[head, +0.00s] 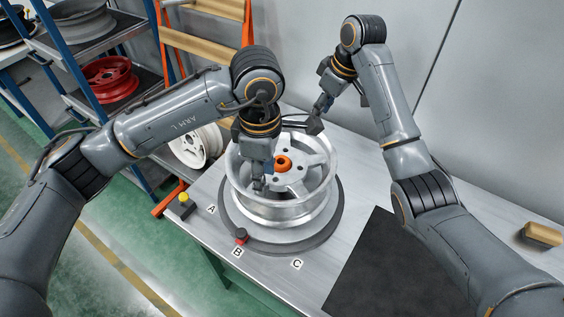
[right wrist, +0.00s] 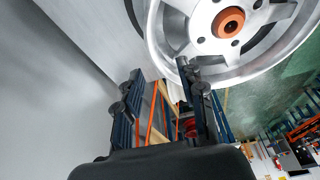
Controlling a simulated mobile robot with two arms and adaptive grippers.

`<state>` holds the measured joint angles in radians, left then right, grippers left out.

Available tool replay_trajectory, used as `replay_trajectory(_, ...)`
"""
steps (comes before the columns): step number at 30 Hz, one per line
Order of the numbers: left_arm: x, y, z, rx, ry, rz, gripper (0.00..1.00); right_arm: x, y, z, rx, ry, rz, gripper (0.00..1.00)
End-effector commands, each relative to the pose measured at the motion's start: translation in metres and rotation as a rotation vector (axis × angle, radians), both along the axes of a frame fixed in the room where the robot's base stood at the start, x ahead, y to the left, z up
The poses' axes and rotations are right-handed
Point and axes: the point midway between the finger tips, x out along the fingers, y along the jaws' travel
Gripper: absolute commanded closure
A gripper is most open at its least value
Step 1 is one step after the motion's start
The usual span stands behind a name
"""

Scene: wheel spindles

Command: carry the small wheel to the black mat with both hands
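A silver spoked wheel (head: 308,208) with an orange hub piece (head: 283,163) lies flat on a dark round base on the bench. It also shows in the right wrist view (right wrist: 264,58). My left gripper (head: 258,184) points down over the wheel's left front part; its fingers are seen edge-on, so its opening and any contact are unclear. My right gripper (head: 302,123) is at the wheel's back rim. In the right wrist view its fingers (right wrist: 154,78) are apart with nothing between them, one finger overlapping the rim in the picture. The black mat (head: 390,270) lies bare at the bench's front right.
A yellow-topped button box (head: 183,203) and a red knob (head: 241,236) sit left of and in front of the base, near labels A, B and C. A tan block (head: 541,234) lies at the far right. Racks with wheels (head: 108,79) stand at left.

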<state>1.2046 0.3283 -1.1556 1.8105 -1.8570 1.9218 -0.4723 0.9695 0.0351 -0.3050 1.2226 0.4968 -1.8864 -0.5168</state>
Motion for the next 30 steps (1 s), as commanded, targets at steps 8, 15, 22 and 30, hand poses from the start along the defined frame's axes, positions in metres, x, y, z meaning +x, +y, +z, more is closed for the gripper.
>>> replay_trajectory(8,0.000,0.000,-0.008,0.000,0.003,0.001,0.60,0.001,0.002,-0.008,0.001,0.002,0.000,0.60)
replay_trajectory(15,-0.001,0.000,-0.048,0.002,0.006,0.002,0.60,0.008,0.011,-0.046,0.001,0.004,0.000,0.60)
replay_trajectory(22,-0.001,0.001,-0.093,0.001,0.005,0.003,0.60,0.016,0.022,-0.089,0.000,0.004,0.000,0.60)
replay_trajectory(30,0.000,0.000,-0.130,0.001,0.003,0.001,0.60,0.023,0.030,-0.124,0.000,0.003,0.000,0.60)
